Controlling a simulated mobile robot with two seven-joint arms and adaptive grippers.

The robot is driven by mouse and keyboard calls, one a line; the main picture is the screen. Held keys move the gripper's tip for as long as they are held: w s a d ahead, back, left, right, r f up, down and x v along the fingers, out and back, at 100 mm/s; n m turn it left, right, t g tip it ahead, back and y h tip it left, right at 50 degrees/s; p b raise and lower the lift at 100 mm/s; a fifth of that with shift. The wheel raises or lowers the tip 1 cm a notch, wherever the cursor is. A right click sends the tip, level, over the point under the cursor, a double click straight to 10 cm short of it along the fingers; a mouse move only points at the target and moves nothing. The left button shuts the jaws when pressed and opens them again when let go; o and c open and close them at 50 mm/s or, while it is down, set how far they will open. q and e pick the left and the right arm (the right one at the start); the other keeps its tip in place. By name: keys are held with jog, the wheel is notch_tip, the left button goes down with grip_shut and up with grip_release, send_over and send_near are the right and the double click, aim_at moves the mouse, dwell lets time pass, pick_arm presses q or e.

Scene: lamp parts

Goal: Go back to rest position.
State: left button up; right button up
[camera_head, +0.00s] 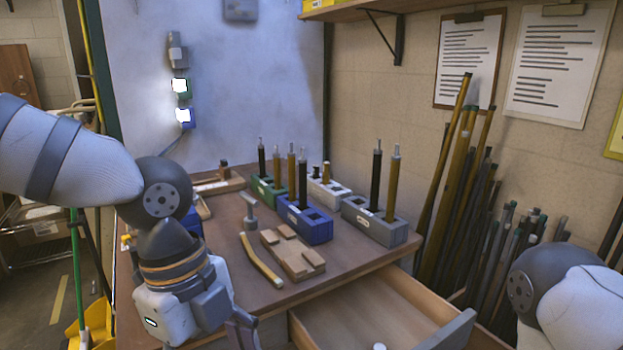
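My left arm comes in from the left and bends down in front of the table. The body of my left gripper (243,330) shows at the bottom; its fingers are mostly cut off by the lower edge, so I cannot tell whether it is open or shut. My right arm shows only as a dark joint and white link at the lower right. My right gripper is out of view. On the table stand a blue block (306,222), a green block (268,190), a light grey block (328,191) and a dark grey block (374,222), with upright black and brass rods in them.
The wooden table (225,229) also carries a wooden fixture (292,255), a curved brass tube (261,262) and a grey stand (250,212). An open drawer (375,315) juts out at the front. Long rods (455,190) lean on the right wall. A yellow bucket (90,338) is at lower left.

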pick_arm(q)
jog(key=s+f+n+g+h, duration=0.1)
jog(key=s+f+n, duration=0.6)
jog(key=f, duration=0.4)
jog(key=s+f+n+g+h, duration=0.1)
jog(key=s+f+n, duration=0.7)
jog(key=f, duration=0.2)
jog(key=s+a+f+n+t+y, duration=0.1)
jog(key=s+a+f+n+y, duration=0.2)
jog(key=s+a+f+n, duration=0.4)
jog(key=s+a+n, duration=0.1)
jog(key=a+n, duration=0.1)
jog(key=a, duration=0.2)
jog(key=shift+s+a+f+t+y, duration=0.15)
jog(key=shift+s+t+y, duration=0.15)
jog(key=shift+s, duration=0.05)
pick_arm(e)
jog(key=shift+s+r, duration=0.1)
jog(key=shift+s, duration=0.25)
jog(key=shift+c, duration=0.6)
